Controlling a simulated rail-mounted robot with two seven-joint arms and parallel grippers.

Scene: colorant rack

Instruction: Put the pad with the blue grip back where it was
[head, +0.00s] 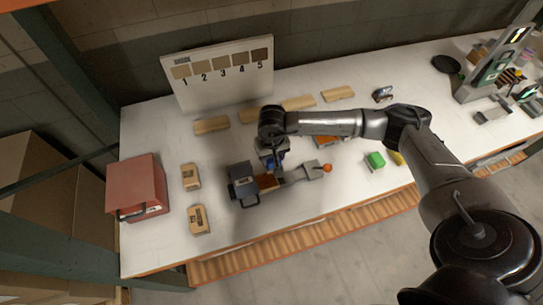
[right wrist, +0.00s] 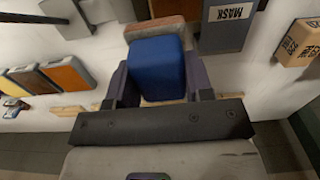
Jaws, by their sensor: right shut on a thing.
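My right gripper (head: 271,163) is shut on the blue grip (right wrist: 157,66) of a pad. In the right wrist view the blue block sits between the two dark fingers, with the pad's reddish-brown edge (right wrist: 155,28) beyond it. In the head view only a little of the blue grip (head: 279,157) shows beneath the wrist. The pad is over or near a brown surface (head: 267,182) beside a dark grey unit (head: 243,184), labelled MASK in the right wrist view (right wrist: 228,22). I cannot tell whether the pad touches that surface. My left gripper is not in view.
A numbered sample board (head: 222,73) stands at the back, with several wooden blocks (head: 211,125) before it. A red box (head: 139,187) and two labelled blocks (head: 190,177) are left. An orange knob (head: 327,168) and a green block (head: 375,160) are right.

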